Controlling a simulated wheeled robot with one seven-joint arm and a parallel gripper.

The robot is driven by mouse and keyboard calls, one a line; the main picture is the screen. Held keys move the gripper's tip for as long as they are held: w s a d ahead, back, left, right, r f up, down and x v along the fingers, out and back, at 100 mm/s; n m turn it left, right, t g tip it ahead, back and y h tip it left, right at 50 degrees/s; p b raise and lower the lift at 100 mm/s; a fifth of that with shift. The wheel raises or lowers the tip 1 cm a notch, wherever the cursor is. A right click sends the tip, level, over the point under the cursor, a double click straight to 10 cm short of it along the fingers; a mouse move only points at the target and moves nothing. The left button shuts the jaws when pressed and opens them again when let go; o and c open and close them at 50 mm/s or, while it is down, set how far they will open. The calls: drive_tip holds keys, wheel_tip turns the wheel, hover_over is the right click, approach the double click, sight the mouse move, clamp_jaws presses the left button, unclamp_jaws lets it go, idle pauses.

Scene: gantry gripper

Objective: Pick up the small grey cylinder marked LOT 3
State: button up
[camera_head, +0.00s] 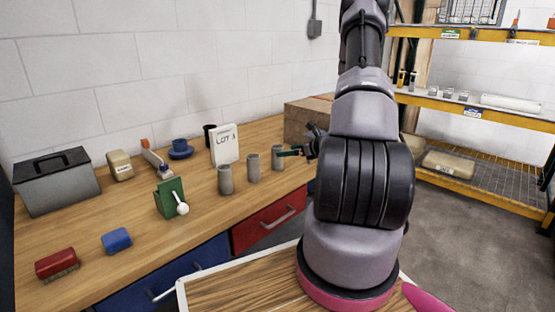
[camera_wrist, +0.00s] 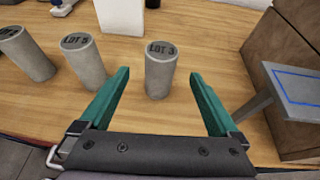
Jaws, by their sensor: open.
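The grey cylinder marked LOT 3 (camera_wrist: 160,72) stands upright on the wooden bench. It is the rightmost of three similar grey cylinders and shows in the head view too (camera_head: 277,159). My gripper (camera_wrist: 158,74) is open, with one green finger on each side of this cylinder in the wrist view. I see no finger closed on it. In the head view the gripper (camera_head: 290,153) reaches in from the right at the cylinder's upper part. The left cylinder (camera_wrist: 26,55) stands farther away.
A white LOT 3 card (camera_head: 224,143) stands behind the cylinders. A cardboard box (camera_head: 300,120) is behind and right. A grey post with a blue-outlined plate (camera_wrist: 300,84) is close to the right finger. A green holder (camera_head: 169,198) and brushes are to the left.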

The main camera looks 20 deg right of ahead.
sight(282, 150)
drive_tip(key=x, duration=0.4)
drive_tip(key=shift+w, duration=0.3)
clamp_jaws()
drive_tip(key=shift+r, duration=0.2)
